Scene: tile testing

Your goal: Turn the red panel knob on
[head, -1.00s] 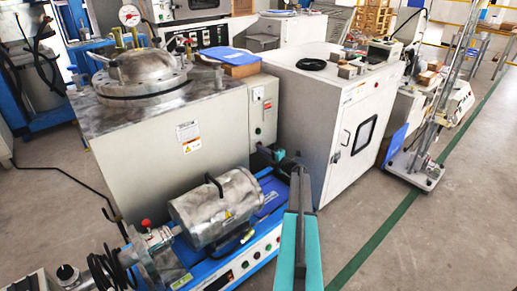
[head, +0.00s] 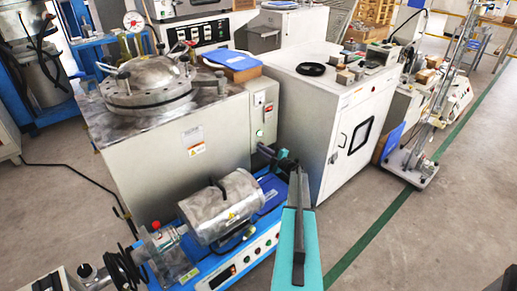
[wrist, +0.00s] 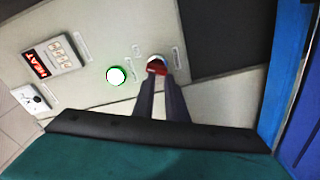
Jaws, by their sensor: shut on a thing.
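The red knob (wrist: 157,68) is on a pale panel (wrist: 92,30) in the wrist view. The two dark fingers of my gripper (wrist: 158,77) come up from below and are shut on it, their tips hiding part of it. A round white button with a green ring (wrist: 116,76) is left of the knob. A display with red lettering (wrist: 40,64) is farther left. In the head view my gripper (head: 299,174) reaches up from the bottom edge, beside the grey machine; I cannot make out the knob there.
A steel vessel (head: 150,92) sits on the grey machine. A blue machine with a metal cylinder (head: 222,208) stands left of my gripper. A white cabinet (head: 310,108) stands behind it. Open floor (head: 430,235) lies to the right.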

